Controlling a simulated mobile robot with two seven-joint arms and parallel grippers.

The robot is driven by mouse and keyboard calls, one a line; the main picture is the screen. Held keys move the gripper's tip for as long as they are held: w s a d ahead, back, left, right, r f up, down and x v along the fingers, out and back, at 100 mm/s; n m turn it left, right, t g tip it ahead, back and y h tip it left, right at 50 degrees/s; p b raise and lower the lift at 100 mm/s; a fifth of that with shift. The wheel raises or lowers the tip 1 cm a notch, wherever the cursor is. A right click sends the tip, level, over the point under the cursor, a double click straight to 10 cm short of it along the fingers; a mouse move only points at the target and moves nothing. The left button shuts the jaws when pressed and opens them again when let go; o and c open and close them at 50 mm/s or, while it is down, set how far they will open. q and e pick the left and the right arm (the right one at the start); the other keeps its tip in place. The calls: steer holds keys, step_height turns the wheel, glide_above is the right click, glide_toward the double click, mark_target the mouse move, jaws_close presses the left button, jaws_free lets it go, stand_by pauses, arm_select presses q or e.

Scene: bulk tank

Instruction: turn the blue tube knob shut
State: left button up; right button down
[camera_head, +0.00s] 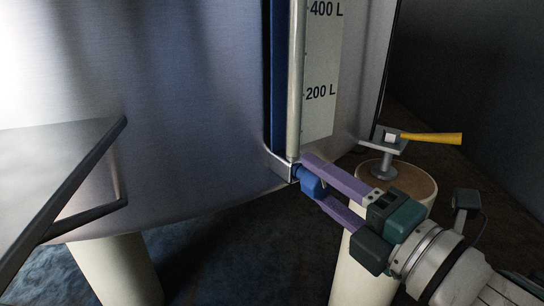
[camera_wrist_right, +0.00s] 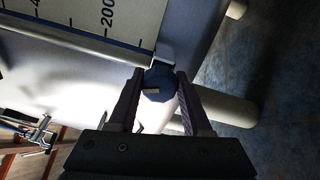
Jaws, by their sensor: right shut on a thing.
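The blue tube knob (camera_head: 312,184) sits at the foot of the clear level tube (camera_head: 295,80) on the tank's front. My right gripper (camera_head: 316,186) reaches in from the lower right, its two purple fingers on either side of the knob and shut on it. In the right wrist view the knob (camera_wrist_right: 158,82) is between the fingertips of my right gripper (camera_wrist_right: 158,84), with a small pale mark on its face. The far side of the knob is hidden. My left gripper is not in view.
The steel tank (camera_head: 180,120) fills the left and middle, with a litre scale (camera_head: 322,70) beside the tube. An outlet valve with a yellow handle (camera_head: 432,138) stands to the right. A dark panel (camera_head: 60,165) juts in at left. Pale legs (camera_head: 118,270) stand below the tank.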

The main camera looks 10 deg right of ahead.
steer(key=m+p, duration=0.1)
steer(key=m, duration=0.3)
steer(key=shift+r, duration=0.15)
steer(key=shift+m, duration=0.3)
stand_by(0.3)
steer(key=shift+c, duration=1.8)
jaws_free()
